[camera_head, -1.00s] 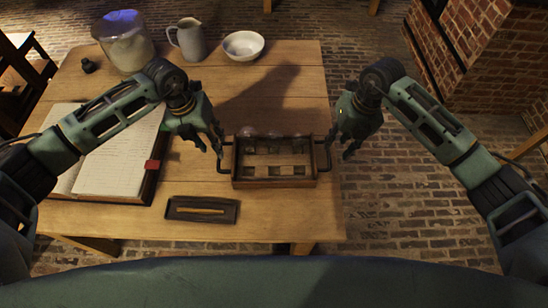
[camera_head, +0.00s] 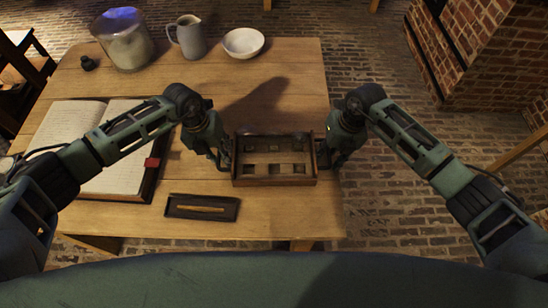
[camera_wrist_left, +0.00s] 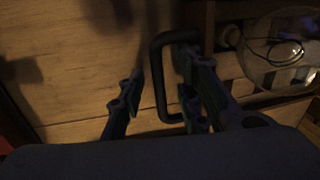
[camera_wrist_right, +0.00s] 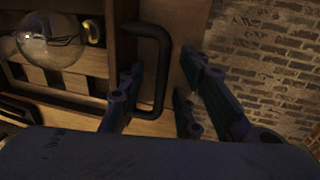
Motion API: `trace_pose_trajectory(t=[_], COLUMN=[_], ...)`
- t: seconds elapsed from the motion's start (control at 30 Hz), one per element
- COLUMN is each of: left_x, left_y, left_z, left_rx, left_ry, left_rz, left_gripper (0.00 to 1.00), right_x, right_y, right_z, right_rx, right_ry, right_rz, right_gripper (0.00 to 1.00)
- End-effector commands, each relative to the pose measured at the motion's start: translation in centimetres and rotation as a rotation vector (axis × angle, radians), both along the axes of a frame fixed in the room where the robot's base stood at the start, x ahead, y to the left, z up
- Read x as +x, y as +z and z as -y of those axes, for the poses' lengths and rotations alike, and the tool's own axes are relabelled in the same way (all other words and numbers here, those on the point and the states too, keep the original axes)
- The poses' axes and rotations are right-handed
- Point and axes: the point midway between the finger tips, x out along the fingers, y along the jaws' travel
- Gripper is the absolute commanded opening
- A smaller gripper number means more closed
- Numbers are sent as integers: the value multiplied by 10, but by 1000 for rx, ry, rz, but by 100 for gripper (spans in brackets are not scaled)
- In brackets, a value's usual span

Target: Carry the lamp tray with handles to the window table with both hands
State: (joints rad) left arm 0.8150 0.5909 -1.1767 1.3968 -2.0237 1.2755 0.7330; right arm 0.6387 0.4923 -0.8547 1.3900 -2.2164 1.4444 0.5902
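The lamp tray (camera_head: 274,182) is a brown wooden box with square holes, near the right edge of the table. A clear glass bulb shows at it in the left wrist view (camera_wrist_left: 288,55) and in the right wrist view (camera_wrist_right: 50,42). My left gripper (camera_head: 221,158) is at the tray's left side; in its wrist view its open fingers lie either side of the dark left handle (camera_wrist_left: 160,88). My right gripper (camera_head: 329,156) is at the right side, its open fingers either side of the dark right handle (camera_wrist_right: 160,70). Contact with the handles cannot be told.
The wooden table (camera_head: 270,215) also holds an open book (camera_head: 67,128) at left and a dark dish (camera_head: 202,213) in front. A glass jar (camera_head: 125,45), a grey jug (camera_head: 190,38) and a white bowl (camera_head: 243,42) stand at the back.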

Motion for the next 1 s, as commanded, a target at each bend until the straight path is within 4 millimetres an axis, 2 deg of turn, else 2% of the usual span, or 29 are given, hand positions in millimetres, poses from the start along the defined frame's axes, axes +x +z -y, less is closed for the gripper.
trace_pose_trajectory(t=[0.03,0.37,1.0], left_x=[0,0,2], left_y=[0,0,2], left_z=[0,0,-1], left_rx=[0,0,-1], left_ry=[0,0,6], left_rz=[0,1,2], left_gripper=[28,0,0], right_x=[0,0,1], right_y=[0,0,1], right_z=[0,0,0], right_rx=[0,0,0], right_ry=[0,0,-1], right_rz=[0,0,1], right_gripper=[28,0,0])
